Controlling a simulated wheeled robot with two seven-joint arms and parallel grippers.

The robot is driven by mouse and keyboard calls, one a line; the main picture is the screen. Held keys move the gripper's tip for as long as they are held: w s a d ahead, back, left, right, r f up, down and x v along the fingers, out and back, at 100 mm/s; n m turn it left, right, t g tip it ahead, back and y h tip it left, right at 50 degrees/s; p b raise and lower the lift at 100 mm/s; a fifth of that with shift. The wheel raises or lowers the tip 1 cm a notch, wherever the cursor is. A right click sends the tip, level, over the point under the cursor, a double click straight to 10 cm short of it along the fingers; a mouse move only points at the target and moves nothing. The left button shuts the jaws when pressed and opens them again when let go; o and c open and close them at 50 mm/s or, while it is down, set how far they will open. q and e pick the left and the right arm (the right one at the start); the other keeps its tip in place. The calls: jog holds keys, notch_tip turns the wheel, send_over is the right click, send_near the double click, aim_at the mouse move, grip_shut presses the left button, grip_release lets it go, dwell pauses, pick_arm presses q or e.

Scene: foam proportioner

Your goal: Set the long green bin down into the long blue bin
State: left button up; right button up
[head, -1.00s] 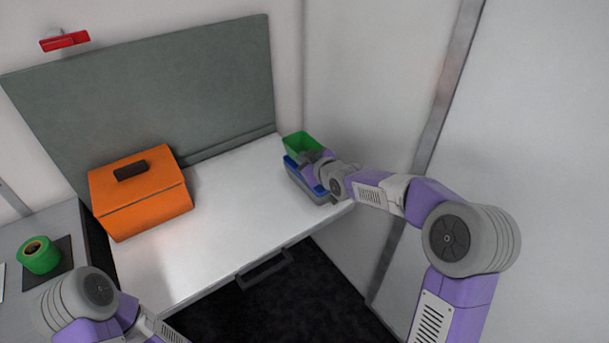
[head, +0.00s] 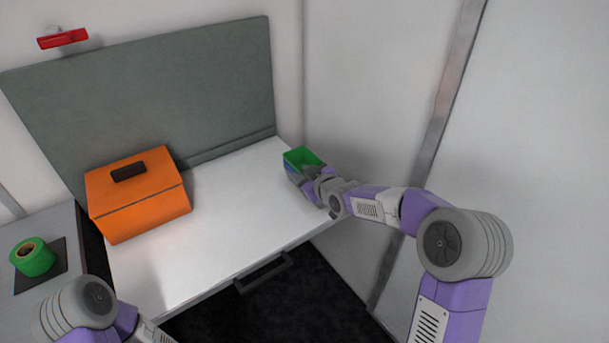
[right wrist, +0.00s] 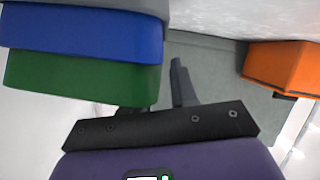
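The long green bin (head: 301,156) is at the right end of the white table, with the long blue bin (head: 291,170) under it. In the right wrist view, the green bin (right wrist: 80,80) is nearest, lined up with the blue bin (right wrist: 85,35), no gap showing between them. How deep it sits is hidden. My right gripper (head: 308,175) is at the near end of the green bin. One finger shows outside its end and the other is mostly hidden behind its wall; it looks shut on this bin. My left gripper is out of view.
A grey bin (right wrist: 90,3) lies beyond the blue bin. An orange box (head: 140,205) stands on the left of the white table (head: 225,215), whose middle is clear. A green roll (head: 33,258) is on the left side surface. A wall rises on the right.

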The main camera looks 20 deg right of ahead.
jog(key=shift+o, duration=0.3)
jog(key=p+v, duration=0.3)
jog(key=v, duration=0.9)
jog(key=shift+r+p, duration=0.35)
jog(key=shift+r, duration=0.15)
